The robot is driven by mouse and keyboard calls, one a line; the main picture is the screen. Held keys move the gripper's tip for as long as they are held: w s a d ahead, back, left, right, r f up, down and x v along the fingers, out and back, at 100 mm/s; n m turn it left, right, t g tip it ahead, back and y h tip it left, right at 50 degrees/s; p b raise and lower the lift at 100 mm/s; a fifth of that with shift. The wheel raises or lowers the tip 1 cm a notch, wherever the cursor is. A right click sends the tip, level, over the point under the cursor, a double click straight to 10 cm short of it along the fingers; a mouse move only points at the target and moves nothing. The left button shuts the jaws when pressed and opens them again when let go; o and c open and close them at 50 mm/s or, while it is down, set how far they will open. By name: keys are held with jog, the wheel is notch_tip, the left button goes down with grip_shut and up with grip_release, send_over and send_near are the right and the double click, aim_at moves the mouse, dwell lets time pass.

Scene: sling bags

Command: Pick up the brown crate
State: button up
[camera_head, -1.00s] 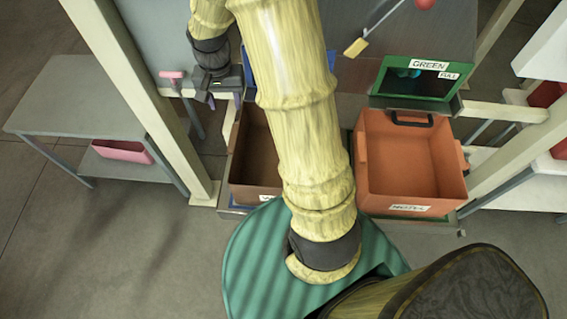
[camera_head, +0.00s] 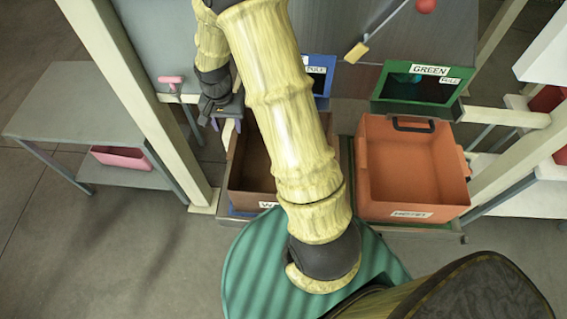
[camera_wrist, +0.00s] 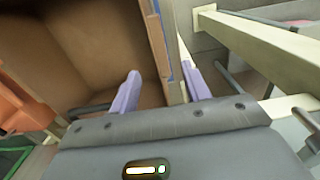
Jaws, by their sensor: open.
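The brown crate (camera_head: 250,165) stands on a low platform in the middle of the head view. My arm covers its right part, and a partly hidden white label is on its front. My gripper (camera_head: 226,124) is at the crate's far left corner, open. In the wrist view, the two purple fingers of my gripper (camera_wrist: 163,88) are spread on either side of the wall of the brown crate (camera_wrist: 92,48). The left finger shows over the crate's inside, the right finger outside it. I cannot tell whether either touches the wall.
An orange crate (camera_head: 412,170) with a black handle stands close on the right. Behind are a blue-framed opening (camera_head: 321,72) and a green-framed one (camera_head: 417,84). A cream post (camera_head: 135,100) and a grey table (camera_head: 85,105) are at left. The floor at lower left is clear.

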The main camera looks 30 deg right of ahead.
aim_at(232, 144)
notch_tip(232, 144, down, 5)
jog(key=shift+r, duration=0.1)
dwell(0.3)
jog(key=f, duration=0.5)
jog(key=shift+s+a+f, duration=0.1)
jog(key=shift+s+a, duration=0.05)
jog(key=shift+s, duration=0.05)
dwell(0.3)
grip_shut()
